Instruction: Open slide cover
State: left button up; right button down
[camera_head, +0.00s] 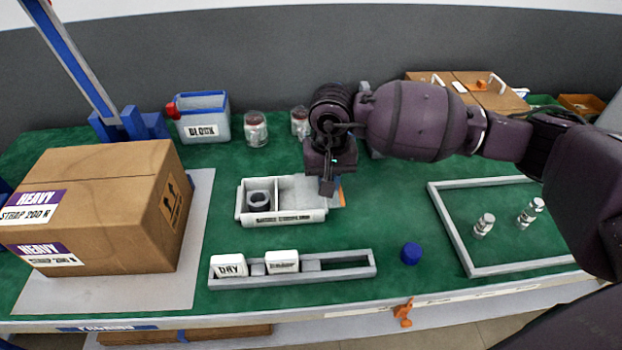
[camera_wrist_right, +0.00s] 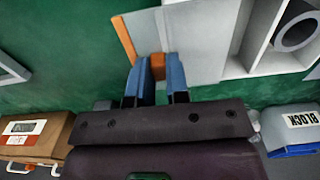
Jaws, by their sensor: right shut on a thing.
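The slide cover (camera_head: 335,200) is a thin pale plate at the right end of a white two-compartment box (camera_head: 290,217). It projects past the box's right end and has an orange edge strip (camera_wrist_right: 124,40). In the head view my right gripper (camera_head: 328,188) points down over the cover. My left gripper is not in view.
A grey ring-shaped part (camera_head: 260,198) sits in the box's left compartment. A grey rail (camera_head: 345,272) with white blocks lies in front. A blue cap (camera_head: 410,254) and a framed area (camera_head: 448,222) are to the right. Jars (camera_head: 255,130) and a BLOCK container (camera_head: 204,115) stand behind.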

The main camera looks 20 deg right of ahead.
jog(key=d, duration=0.2)
jog(key=s+d, duration=0.1)
jog(key=d, duration=0.1)
jog(key=shift+s, duration=0.1)
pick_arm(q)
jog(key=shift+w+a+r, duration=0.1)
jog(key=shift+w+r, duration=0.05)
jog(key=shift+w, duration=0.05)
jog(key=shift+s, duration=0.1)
pick_arm(e)
jog(key=c, duration=1.1)
grip_release()
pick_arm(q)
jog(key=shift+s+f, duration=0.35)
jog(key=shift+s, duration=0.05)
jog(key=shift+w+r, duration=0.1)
pick_arm(e)
jog(key=shift+r, duration=0.1)
